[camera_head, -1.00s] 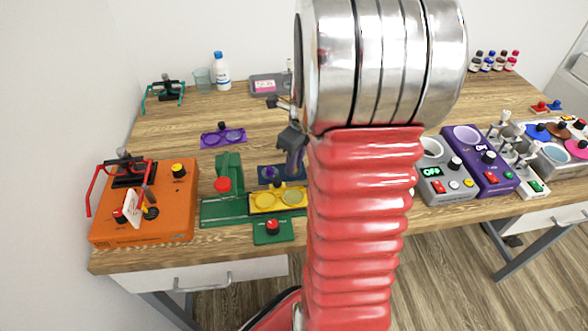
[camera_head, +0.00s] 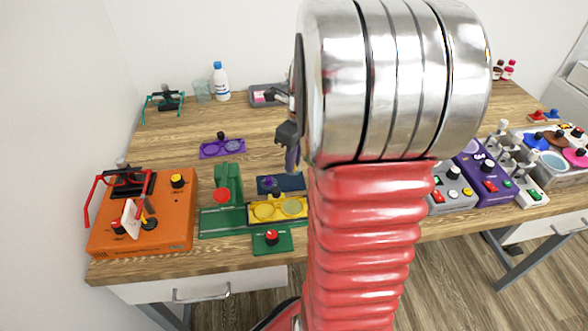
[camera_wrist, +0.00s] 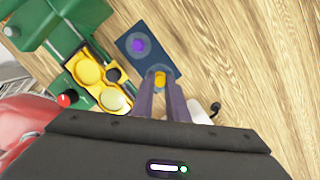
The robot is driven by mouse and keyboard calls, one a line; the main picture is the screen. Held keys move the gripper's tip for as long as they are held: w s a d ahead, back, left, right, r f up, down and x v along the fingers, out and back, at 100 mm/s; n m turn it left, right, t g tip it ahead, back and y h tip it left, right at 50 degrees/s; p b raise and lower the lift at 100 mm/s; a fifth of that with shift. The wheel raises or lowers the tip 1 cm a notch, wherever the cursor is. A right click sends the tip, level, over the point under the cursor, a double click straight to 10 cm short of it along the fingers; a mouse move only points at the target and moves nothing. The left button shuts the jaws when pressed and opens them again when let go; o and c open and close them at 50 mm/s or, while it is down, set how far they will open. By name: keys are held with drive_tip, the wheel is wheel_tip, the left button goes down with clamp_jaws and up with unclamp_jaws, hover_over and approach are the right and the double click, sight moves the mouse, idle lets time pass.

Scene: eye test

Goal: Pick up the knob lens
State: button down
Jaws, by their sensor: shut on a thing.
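My gripper (camera_wrist: 160,88) is shut on a small yellow-orange piece (camera_wrist: 160,79), apparently the knob lens; the fingers hide most of its shape. In the wrist view, it shows over the lower right part of a dark blue plate (camera_wrist: 128,44) with a purple knob (camera_wrist: 138,45). I cannot tell whether the piece touches the plate. In the head view, my gripper (camera_head: 292,158) is above the right part of the blue plate (camera_head: 294,182), and the held piece cannot be made out.
A yellow two-ring holder (camera_head: 278,209) and a green stand (camera_head: 229,190) are close to the plate. An orange box (camera_head: 165,215) with glasses stands left. A purple holder (camera_head: 222,148) lies behind. Bare wood (camera_wrist: 250,60) is right of the plate in the wrist view.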

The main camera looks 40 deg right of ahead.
wheel_tip(320, 180, up, 13)
idle(0.3)
idle(0.5)
